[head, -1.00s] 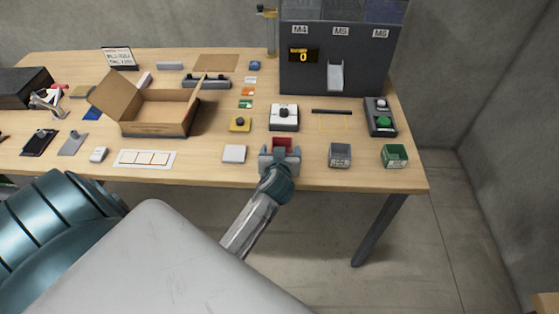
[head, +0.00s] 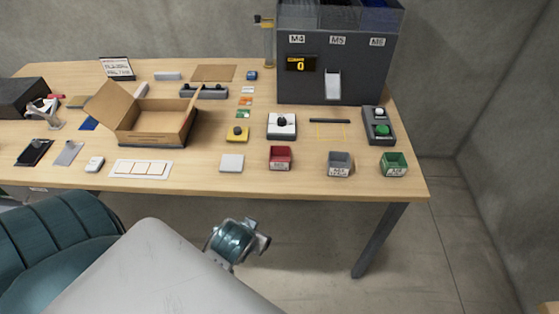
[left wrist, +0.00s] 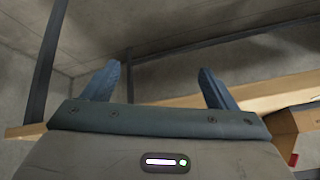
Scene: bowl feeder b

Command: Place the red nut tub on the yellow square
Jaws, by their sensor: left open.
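The red nut tub (head: 280,153) stands upright on the table near its front edge, between a white square pad and a grey tub. The yellow square (head: 318,131) is a thin outline on the table behind and right of the red tub, below the dispenser chute; its inside looks empty. My left gripper (head: 259,235) is in front of the table edge, clear of the tub. In the left wrist view its two fingers (left wrist: 160,82) are apart with nothing between them. My right gripper is not in view.
A grey tub (head: 339,163) and a green tub (head: 394,164) stand right of the red one. A black bar (head: 330,120) lies behind the yellow outline. The dark dispenser (head: 335,75), a white button box (head: 282,125) and a button panel (head: 379,126) surround it.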

